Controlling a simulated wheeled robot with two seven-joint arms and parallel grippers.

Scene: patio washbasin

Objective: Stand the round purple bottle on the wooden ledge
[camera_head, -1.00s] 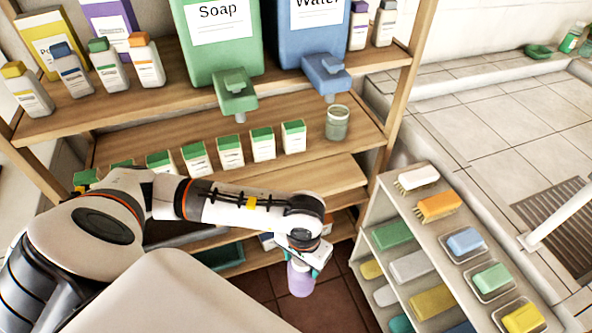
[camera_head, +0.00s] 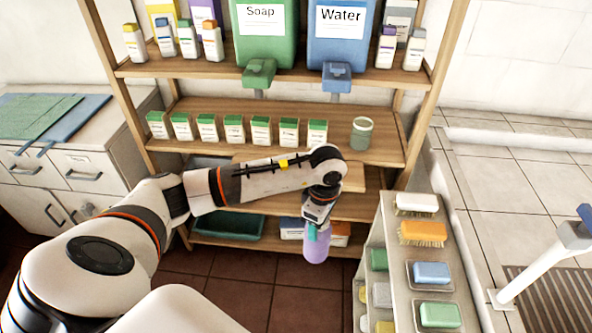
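The round purple bottle (camera_head: 317,247) hangs upright below my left gripper (camera_head: 318,226), which is shut around its top. The bottle is in front of the lower shelves, above the tiled floor. A wooden ledge (camera_head: 353,177) juts out below the middle shelf of the wooden rack. My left forearm crosses in front of it and hides much of it. The part that shows at the right of the arm is bare. My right gripper is not in view.
On the middle shelf (camera_head: 388,152) stand several green-topped boxes and a glass jar (camera_head: 361,134). Soap (camera_head: 265,35) and water (camera_head: 343,35) dispensers stand above. A rack of brushes and soaps (camera_head: 397,262) is close on the right. A green tray (camera_head: 228,226) lies low.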

